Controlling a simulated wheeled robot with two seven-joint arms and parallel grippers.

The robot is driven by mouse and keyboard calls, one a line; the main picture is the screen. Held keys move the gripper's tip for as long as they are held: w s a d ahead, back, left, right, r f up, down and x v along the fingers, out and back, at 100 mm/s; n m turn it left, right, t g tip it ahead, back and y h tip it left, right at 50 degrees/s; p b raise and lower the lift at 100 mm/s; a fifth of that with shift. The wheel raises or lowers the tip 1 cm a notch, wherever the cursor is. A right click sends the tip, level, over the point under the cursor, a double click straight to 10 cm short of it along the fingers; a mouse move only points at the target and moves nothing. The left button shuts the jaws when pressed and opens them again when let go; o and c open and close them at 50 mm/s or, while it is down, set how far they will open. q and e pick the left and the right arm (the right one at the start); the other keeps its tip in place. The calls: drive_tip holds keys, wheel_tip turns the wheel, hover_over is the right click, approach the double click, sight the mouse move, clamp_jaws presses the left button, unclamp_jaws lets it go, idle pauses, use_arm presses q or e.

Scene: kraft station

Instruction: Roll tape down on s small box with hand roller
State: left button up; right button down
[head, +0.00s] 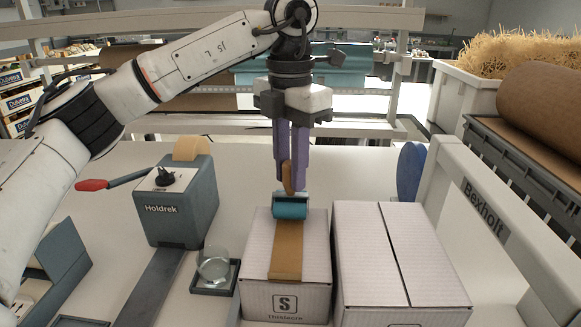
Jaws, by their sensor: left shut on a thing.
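The small box (254,247), white with an "S" mark on its front, stands on the table at the lower middle. A strip of brown tape (287,255) runs along its top and folds over the front edge. My left gripper (291,182) is above the far end of the box, pointing down. Its purple fingers are shut on the brown handle of the hand roller (291,208). The roller's teal drum is at the far end of the tape; I cannot tell whether it presses on it. My right gripper is not in view.
A second white box (403,255) stands close to the right of the small box. A grey tape dispenser (176,205) with a red-handled lever and a glass cup (214,267) are on the left. A white frame (481,215) bounds the right side.

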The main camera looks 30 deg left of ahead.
use_arm(q)
drive_tip(key=shift+f+b, duration=0.3)
drive_tip(key=shift+f, duration=0.2)
drive_tip(key=shift+s+f, duration=0.1)
idle(0.6)
drive_tip(key=shift+s+d+b, duration=0.4)
drive_tip(key=shift+s+b, duration=0.05)
drive_tip(key=shift+s, duration=0.2)
drive_tip(key=shift+s+d+b, duration=0.25)
drive_tip(key=shift+s+d, duration=0.05)
drive_tip(key=shift+s, duration=0.35)
drive_tip(key=shift+s+d+b, duration=0.25)
drive_tip(key=shift+s, duration=0.35)
drive_tip(key=shift+s+d+b, duration=0.35)
drive_tip(key=shift+s+b, duration=0.1)
drive_tip(key=shift+s, duration=0.25)
drive_tip(key=shift+s+d, duration=0.3)
drive_tip(key=shift+s, duration=0.3)
drive_tip(key=shift+s+d, duration=0.3)
drive_tip(key=shift+s, duration=0.3)
drive_tip(key=shift+s, duration=0.1)
drive_tip(key=shift+s+d+b, duration=0.15)
drive_tip(key=shift+s+d, duration=0.15)
drive_tip(key=shift+s, duration=0.3)
drive_tip(key=shift+s+d+b, duration=0.15)
drive_tip(key=shift+s+d, duration=0.15)
drive_tip(key=shift+s, duration=0.35)
drive_tip(key=shift+s+d+b, duration=0.15)
drive_tip(key=shift+s+d, duration=0.15)
drive_tip(key=shift+s, duration=0.3)
